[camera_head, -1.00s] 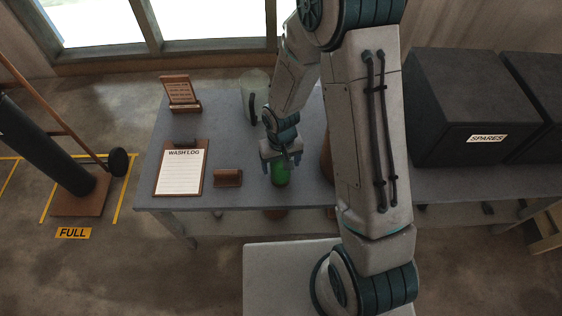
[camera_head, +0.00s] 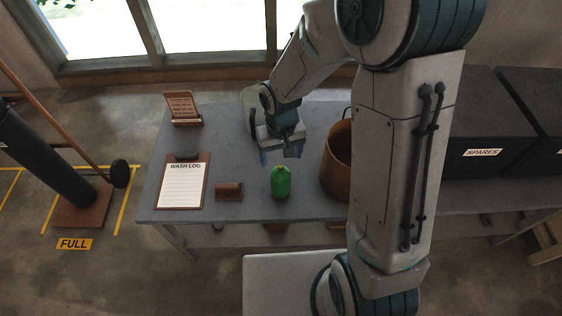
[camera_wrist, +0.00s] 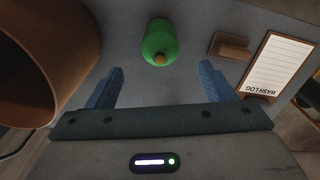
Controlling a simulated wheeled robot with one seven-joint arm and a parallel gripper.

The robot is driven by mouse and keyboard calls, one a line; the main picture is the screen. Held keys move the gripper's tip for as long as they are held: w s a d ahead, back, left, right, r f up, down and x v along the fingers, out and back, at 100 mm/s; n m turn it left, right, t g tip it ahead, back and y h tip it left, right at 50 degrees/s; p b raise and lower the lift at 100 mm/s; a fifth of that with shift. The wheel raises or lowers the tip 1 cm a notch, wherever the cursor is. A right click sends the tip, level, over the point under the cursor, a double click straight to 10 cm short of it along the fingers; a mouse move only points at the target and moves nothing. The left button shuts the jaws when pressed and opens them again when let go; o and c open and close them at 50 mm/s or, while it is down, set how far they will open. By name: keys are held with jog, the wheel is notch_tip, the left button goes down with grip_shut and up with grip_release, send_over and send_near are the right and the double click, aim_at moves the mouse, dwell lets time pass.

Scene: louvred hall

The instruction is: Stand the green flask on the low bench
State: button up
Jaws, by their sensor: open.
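The green flask (camera_head: 280,182), with a small brown cap, stands upright on a grey bench (camera_head: 245,209) near its front edge. In the wrist view the flask (camera_wrist: 159,42) shows beyond the fingertips, roughly midway between them. My gripper (camera_head: 282,156) is open and empty, raised above and behind the flask, apart from it. Its two blue fingers also show in the wrist view (camera_wrist: 160,72). I cannot tell from the frames whether this bench is the one called low.
A brown bucket (camera_head: 337,165) stands right of the flask. A small brown block (camera_head: 228,191), a Wash Log clipboard (camera_head: 183,184) and a sign stand (camera_head: 182,107) are to the left. A grey-green jug (camera_head: 251,108) is behind my gripper. Dark Spares boxes (camera_head: 486,125) stand at right.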

jog(key=shift+d+r, duration=0.1)
jog(key=shift+r, duration=0.55)
jog(key=s+d+r+m+t, duration=0.1)
jog(key=s+d+r, duration=0.4)
jog(key=r, duration=0.3)
jog(key=s+d+r+m+t, duration=0.1)
jog(key=s+d+r, duration=0.5)
jog(key=s+r, duration=0.1)
jog(key=shift+d+r+m, duration=0.15)
jog(key=shift+r+m, duration=0.15)
jog(key=shift+r, duration=0.05)
